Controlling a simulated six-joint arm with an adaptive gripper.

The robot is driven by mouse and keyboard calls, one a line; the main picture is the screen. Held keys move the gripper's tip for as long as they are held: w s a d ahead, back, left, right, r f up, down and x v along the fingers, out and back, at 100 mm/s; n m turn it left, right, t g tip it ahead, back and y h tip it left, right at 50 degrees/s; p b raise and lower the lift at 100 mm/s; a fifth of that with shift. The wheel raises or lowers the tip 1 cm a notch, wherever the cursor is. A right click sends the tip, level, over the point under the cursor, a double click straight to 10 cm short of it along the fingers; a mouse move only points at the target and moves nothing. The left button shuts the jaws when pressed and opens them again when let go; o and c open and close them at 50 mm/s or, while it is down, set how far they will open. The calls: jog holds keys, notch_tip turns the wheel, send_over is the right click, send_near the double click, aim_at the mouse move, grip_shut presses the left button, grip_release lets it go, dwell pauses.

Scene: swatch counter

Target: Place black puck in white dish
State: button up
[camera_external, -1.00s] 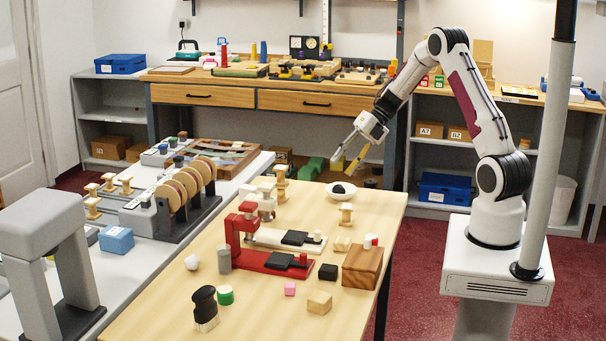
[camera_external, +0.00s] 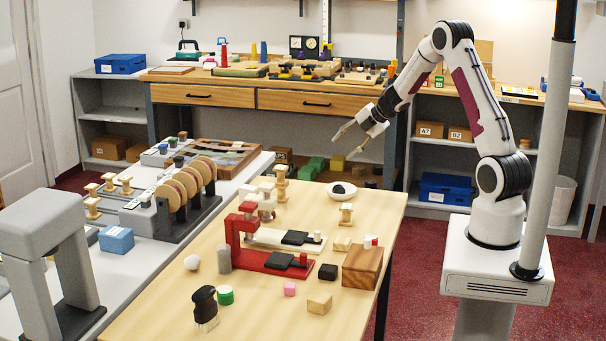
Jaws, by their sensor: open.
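The white dish (camera_external: 333,195) sits near the far right end of the wooden table. A small black thing (camera_external: 339,189), which looks like the black puck, lies inside the dish. My gripper (camera_external: 342,146) is open and empty. It hangs in the air above the dish, apart from it, with its fingers pointing down and to the left.
A red stand (camera_external: 265,262) and a white stand with black pads are mid-table.

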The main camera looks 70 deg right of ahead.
jog(key=s+a+r+m+g+h, duration=0.4)
jog(key=s+a+r+m, duration=0.2)
jog(key=s+r+m, duration=0.6)
jog(key=s+a+r+m+y, duration=0.1)
jog(key=s+a, duration=0.4)
jog(key=a, duration=0.7)
jog(key=s+a+r+m+y, duration=0.1)
jog(key=s+a, duration=0.5)
jog(key=a, duration=0.6)
jog(key=s+a+r+m+t+y, duration=0.1)
jog(key=s+a+y, duration=0.3)
jog(key=a, duration=0.8)
jog(key=shift+s+r+m, duration=0.4)
jog(key=shift+s+r, duration=0.35)
jog(key=shift+r, duration=0.15)
